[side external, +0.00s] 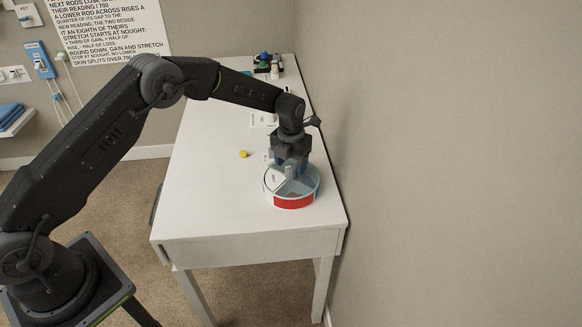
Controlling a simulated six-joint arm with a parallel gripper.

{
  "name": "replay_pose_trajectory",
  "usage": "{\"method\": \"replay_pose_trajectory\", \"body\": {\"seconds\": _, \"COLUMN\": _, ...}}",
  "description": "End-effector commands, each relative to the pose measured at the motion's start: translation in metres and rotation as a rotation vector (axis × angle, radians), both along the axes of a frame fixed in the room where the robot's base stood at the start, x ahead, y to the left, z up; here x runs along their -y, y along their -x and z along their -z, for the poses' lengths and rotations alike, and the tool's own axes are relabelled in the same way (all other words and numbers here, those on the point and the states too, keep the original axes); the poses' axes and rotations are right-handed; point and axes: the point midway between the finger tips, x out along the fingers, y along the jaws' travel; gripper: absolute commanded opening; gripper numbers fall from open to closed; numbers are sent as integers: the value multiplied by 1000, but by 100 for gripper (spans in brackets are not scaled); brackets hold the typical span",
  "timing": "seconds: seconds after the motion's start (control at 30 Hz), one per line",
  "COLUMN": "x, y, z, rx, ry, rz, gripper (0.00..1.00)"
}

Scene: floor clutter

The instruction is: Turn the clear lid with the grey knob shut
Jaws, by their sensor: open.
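A round, shallow container with a clear lid (307,184) stands near the front right of the white table. It has a red band (294,202) on its front side. A small grey knob (291,171) shows at the middle of the lid, partly hidden by my gripper. White and bluish sections show through the top; I cannot tell how far the lid is turned. My gripper (288,170) points down over the container, close around or beside the knob. It is open; whether it touches the knob is not clear.
A small yellow object (243,154) lies on the white table (205,190) to the left of the container. Several small items (268,66) stand at the table's far end. A wall (450,160) runs close along the right. The table's left and front areas are clear.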

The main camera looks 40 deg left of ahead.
Motion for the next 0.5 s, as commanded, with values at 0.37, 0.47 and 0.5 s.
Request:
{"method": "replay_pose_trajectory", "body": {"seconds": 0.37, "x": 0, "y": 0, "z": -84, "rx": 3, "ry": 1, "rz": 0, "gripper": 60}}
{"method": "replay_pose_trajectory", "body": {"seconds": 0.47, "x": 0, "y": 0, "z": -99, "rx": 2, "ry": 0, "rz": 0, "gripper": 60}}
{"method": "replay_pose_trajectory", "body": {"seconds": 0.5, "x": 0, "y": 0, "z": -104, "rx": 3, "ry": 0, "rz": 0, "gripper": 60}}
